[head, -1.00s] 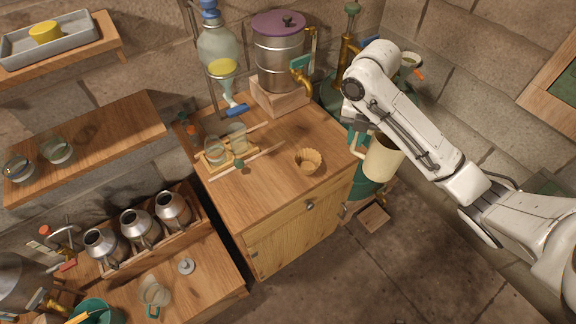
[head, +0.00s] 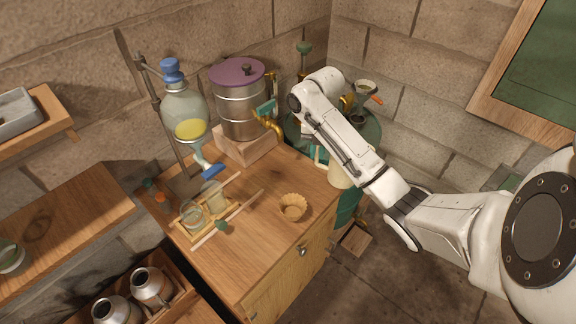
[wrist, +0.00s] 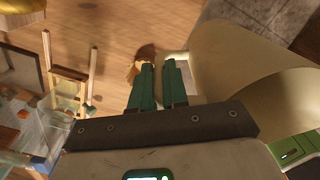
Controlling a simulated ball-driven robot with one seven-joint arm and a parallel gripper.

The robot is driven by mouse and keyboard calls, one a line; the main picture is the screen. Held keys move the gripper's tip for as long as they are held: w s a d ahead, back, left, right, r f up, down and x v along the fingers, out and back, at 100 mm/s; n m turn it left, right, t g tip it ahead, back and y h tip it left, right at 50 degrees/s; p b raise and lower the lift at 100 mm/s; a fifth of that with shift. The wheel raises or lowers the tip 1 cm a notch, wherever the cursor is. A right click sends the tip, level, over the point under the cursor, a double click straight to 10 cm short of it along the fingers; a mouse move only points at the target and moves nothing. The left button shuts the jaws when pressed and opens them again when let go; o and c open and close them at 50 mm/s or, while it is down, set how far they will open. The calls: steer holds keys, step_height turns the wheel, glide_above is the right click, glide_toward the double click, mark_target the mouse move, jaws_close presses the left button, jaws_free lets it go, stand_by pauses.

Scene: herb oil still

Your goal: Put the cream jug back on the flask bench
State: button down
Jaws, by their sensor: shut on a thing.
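The cream jug (head: 341,176) hangs at the right edge of the wooden bench in the head view, partly hidden behind my arm. In the wrist view the jug (wrist: 235,65) fills the right side, close up. My gripper (wrist: 158,80) has its green fingers shut on the jug's handle, beside the body. The jug's base and contents cannot be made out. The wooden bench (head: 250,245) carries a round glass flask (head: 184,112) on a stand, a steel pot with a purple lid (head: 240,100) and a small fluted cup (head: 293,207).
Glass beakers stand in a wooden rack (head: 205,222) on the bench's left part. A green round-topped stand (head: 365,135) is behind my arm. Metal jugs (head: 150,288) sit at lower left. The bench's front part is mostly clear.

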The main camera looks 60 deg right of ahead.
steer(key=shift+w+d+f+b, duration=0.25)
steer(key=shift+w+f+b, duration=0.25)
steer(key=shift+w+f, duration=1.2)
steer(key=shift+w+d+f+b, duration=0.2)
steer(key=shift+w+f+b, duration=0.25)
steer(key=shift+w+f, duration=1.25)
steer(key=shift+w+d+f+b, duration=0.25)
steer(key=shift+w+f+b, duration=0.25)
steer(key=shift+w+f, duration=1.2)
steer(key=shift+s+f, duration=0.4)
steer(key=shift+f, duration=0.05)
steer(key=shift+f, duration=0.15)
steer(key=c, duration=1.1)
jaws_free()
